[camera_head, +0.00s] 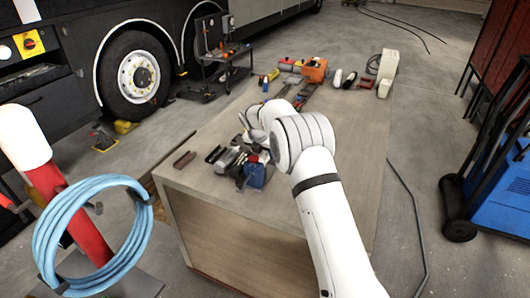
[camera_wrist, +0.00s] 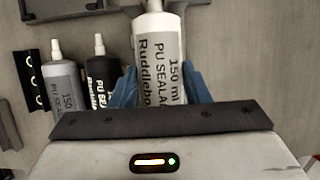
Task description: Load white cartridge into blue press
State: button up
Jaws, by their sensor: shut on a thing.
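The white cartridge (camera_wrist: 162,60) stands between the blue fingers of my gripper (camera_wrist: 160,88) in the wrist view. It has a pale nozzle at the top and a grey label reading "150 ml PU SEALANT". My gripper is shut on it. I cannot identify the press in the wrist view.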

dwell(0.4)
jog(key=o, duration=1.6)
jog(key=shift+r+p, duration=2.1)
jog(key=shift+r, duration=0.85)
